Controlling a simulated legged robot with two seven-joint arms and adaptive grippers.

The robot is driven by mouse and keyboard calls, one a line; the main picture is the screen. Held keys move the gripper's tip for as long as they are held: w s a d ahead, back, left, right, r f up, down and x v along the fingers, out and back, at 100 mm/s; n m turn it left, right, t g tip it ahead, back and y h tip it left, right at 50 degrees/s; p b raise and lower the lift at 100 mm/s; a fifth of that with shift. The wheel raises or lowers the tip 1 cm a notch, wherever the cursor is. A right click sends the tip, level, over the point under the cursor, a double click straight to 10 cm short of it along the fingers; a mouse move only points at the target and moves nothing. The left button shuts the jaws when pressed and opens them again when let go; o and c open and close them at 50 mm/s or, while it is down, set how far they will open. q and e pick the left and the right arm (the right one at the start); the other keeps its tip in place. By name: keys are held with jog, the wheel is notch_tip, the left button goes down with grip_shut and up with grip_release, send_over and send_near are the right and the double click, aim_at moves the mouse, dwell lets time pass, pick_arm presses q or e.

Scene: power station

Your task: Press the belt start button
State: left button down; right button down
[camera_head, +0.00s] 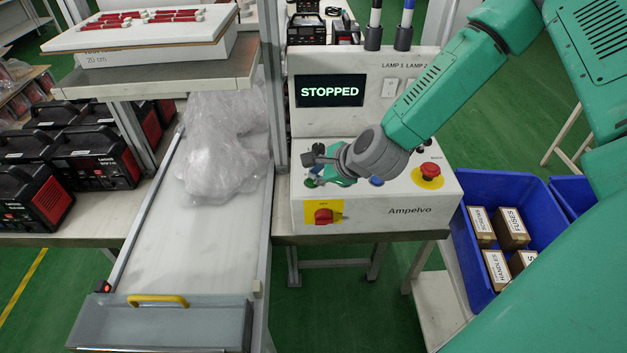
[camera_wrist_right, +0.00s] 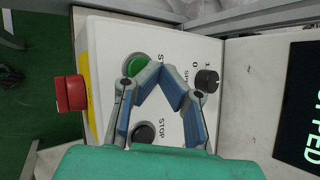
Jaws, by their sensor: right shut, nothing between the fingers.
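The control box (camera_head: 375,215) stands on the bench under a display (camera_head: 330,91) that reads STOPPED. My right gripper (camera_head: 318,168) is shut and empty, low over the left side of the box's sloped panel. In the right wrist view its fingertips (camera_wrist_right: 168,72) meet just beside the green button (camera_wrist_right: 135,64) and overlap its edge; contact cannot be told. The green button's label is partly hidden. In the head view a bit of green button (camera_head: 310,183) shows below the gripper. A black button (camera_wrist_right: 145,133) marked STOP and a black selector knob (camera_wrist_right: 207,80) are close by.
A red mushroom button (camera_head: 430,170) on yellow sits at the panel's right. A red rotary switch (camera_head: 324,216) is on the box front. The conveyor belt (camera_head: 215,240) with a plastic-wrapped bundle (camera_head: 218,150) is left. A blue crate (camera_head: 478,262) with small boxes is right.

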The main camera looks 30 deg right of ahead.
jog(key=shift+a+r, duration=0.1)
jog(key=shift+a, duration=0.25)
pick_arm(q)
jog(key=shift+a+f, duration=0.1)
jog(key=shift+f, duration=0.15)
pick_arm(e)
jog(key=shift+d+f, duration=0.35)
jog(key=shift+d, duration=0.05)
jog(key=shift+a, duration=0.2)
jog(key=shift+a+r, duration=0.3)
jog(key=shift+r, duration=0.1)
jog(key=shift+a+r+p, duration=0.3)
jog(key=shift+r+p, duration=0.05)
jog(key=shift+r, duration=0.15)
pick_arm(q)
jog(key=shift+a+r, duration=0.2)
jog(key=shift+r, duration=0.3)
jog(key=shift+d, duration=0.1)
pick_arm(e)
jog(key=shift+d, duration=0.1)
